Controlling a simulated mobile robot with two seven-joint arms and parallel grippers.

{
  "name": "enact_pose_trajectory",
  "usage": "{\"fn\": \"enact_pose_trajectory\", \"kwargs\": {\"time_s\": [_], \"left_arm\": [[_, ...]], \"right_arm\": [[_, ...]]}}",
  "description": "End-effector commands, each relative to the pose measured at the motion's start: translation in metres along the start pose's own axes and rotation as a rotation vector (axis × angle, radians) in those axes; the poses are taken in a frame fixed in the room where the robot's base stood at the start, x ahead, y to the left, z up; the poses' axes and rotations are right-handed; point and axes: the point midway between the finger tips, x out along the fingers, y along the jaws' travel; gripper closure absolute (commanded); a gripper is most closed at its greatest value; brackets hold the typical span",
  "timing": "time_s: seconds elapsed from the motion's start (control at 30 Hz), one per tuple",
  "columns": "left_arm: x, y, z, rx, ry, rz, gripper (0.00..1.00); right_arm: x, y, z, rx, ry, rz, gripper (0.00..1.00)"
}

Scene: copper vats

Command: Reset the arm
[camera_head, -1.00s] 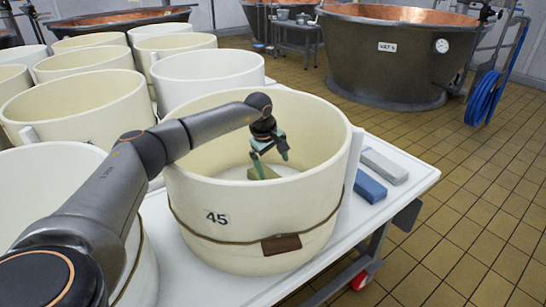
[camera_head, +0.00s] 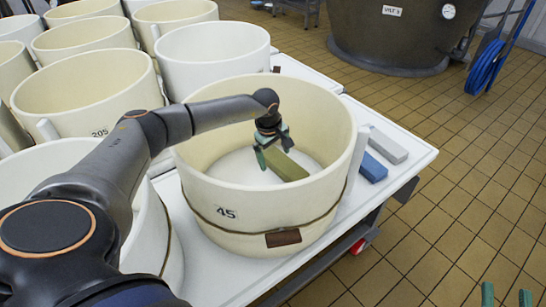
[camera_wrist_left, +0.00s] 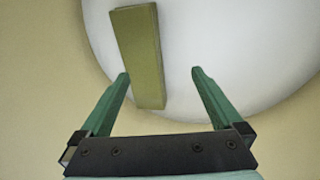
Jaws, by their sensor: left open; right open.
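My left arm reaches into the cream tub marked 45 (camera_head: 240,221). My left gripper (camera_head: 271,153) is inside the tub with green fingers. In the left wrist view its fingers (camera_wrist_left: 160,74) are open and spread wide. An olive-green block (camera_head: 288,166) lies at the tub's bottom beside the gripper. In the wrist view the block (camera_wrist_left: 139,58) shows beyond and partly between the fingers, and neither finger grips it. My right gripper (camera_head: 506,296) shows only as two green fingertips at the lower right edge, apart, with nothing between them.
Tub 45 stands on a white table (camera_head: 405,170). A blue block (camera_head: 373,168) and a grey block (camera_head: 388,147) lie right of it. Several cream tubs (camera_head: 88,85) crowd the left and back. A large vat (camera_head: 390,35) stands behind. Tiled floor at right is open.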

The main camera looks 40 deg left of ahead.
Motion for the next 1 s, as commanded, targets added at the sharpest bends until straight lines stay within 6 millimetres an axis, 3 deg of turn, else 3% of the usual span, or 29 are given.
{"fn": "enact_pose_trajectory", "kwargs": {"time_s": [0.03, 0.1, 0.3, 0.5, 0.8, 0.87, 1.0], "left_arm": [[-0.018, 0.007, -0.002, -0.002, 0.005, 0.015, 0.0], [-0.031, 0.014, -0.004, -0.007, 0.01, 0.031, 0.0], [-0.059, 0.027, -0.01, -0.014, 0.025, 0.068, 0.0], [-0.072, 0.034, -0.013, -0.019, 0.032, 0.088, 0.0], [-0.076, 0.036, -0.013, -0.02, 0.033, 0.092, 0.0], [-0.084, 0.038, -0.014, -0.02, 0.033, 0.093, 0.0], [-0.118, 0.045, -0.016, -0.02, 0.033, 0.093, 0.0]], "right_arm": [[0.003, 0.003, -0.013, 0.0, 0.0, 0.0, 0.54], [0.005, 0.004, -0.021, 0.0, 0.0, 0.0, 0.54], [0.008, 0.008, -0.036, 0.0, 0.0, 0.0, 0.54], [0.01, 0.009, -0.043, 0.0, 0.0, 0.0, 0.54], [0.01, 0.01, -0.046, 0.0, 0.0, 0.0, 0.54], [0.012, 0.011, -0.053, 0.0, 0.0, 0.0, 0.54], [0.019, 0.018, -0.086, 0.0, 0.001, 0.0, 0.54]]}}
